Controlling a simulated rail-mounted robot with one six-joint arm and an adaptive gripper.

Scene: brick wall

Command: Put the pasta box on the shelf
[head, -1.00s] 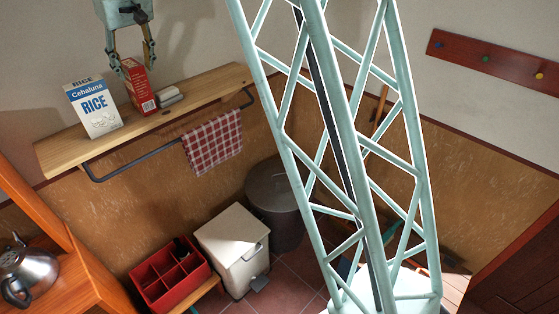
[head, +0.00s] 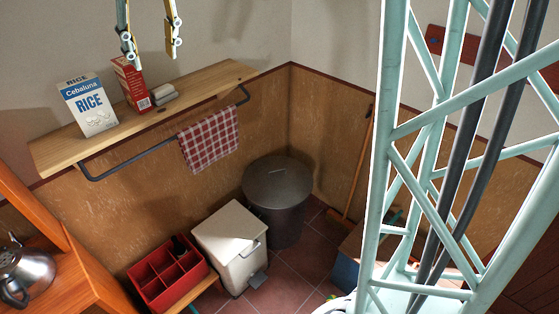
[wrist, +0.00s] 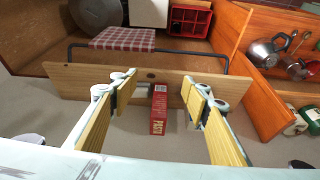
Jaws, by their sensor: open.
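The red pasta box (head: 131,83) stands upright on the wooden shelf (head: 212,84), between the rice box and some small pale items. It also shows in the wrist view (wrist: 158,108), with "PASTA" on its side, in the gap between my fingers. My gripper (head: 151,46) is open and empty, above and a little right of the box's top in the head view. Its two padded fingers are spread wide in the wrist view (wrist: 160,86). The left finger's tip overlaps the box top in the head view; I cannot tell whether they touch.
A white and blue rice box (head: 89,105) stands left of the pasta box. Small pale items (head: 164,95) lie to its right. The shelf's right end is clear. A checked towel (head: 208,140) hangs on the rail below.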

